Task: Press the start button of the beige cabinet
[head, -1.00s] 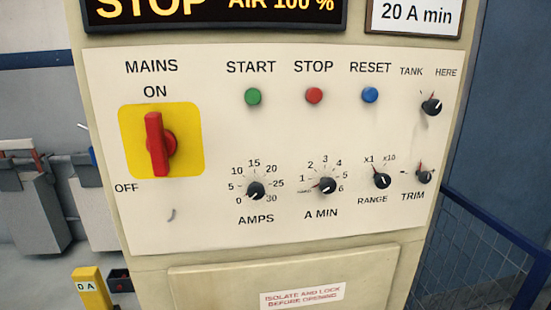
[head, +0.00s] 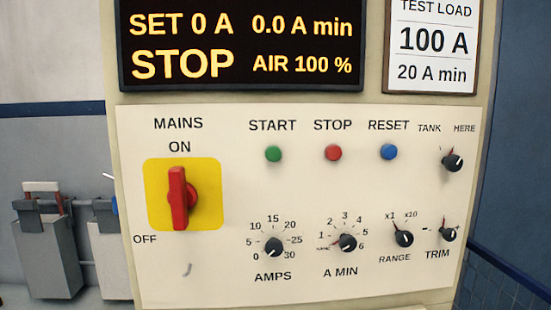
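The beige cabinet (head: 465,292) fills the middle of the head view, with a cream control panel on its front. The green start button (head: 273,154) sits under the word START in the upper row. The red stop button (head: 333,153) and the blue reset button (head: 389,152) are to its right. The display (head: 243,45) above reads SET 0 A, 0.0 A min, STOP and AIR 100 %. Neither of my grippers shows in the head view.
A red mains switch (head: 179,197) on a yellow plate stands vertical, left of the buttons. Black knobs, including the amps knob (head: 273,247), sit below. A card (head: 432,42) reads TEST LOAD 100 A, 20 A min. Grey tanks (head: 45,250) stand at left.

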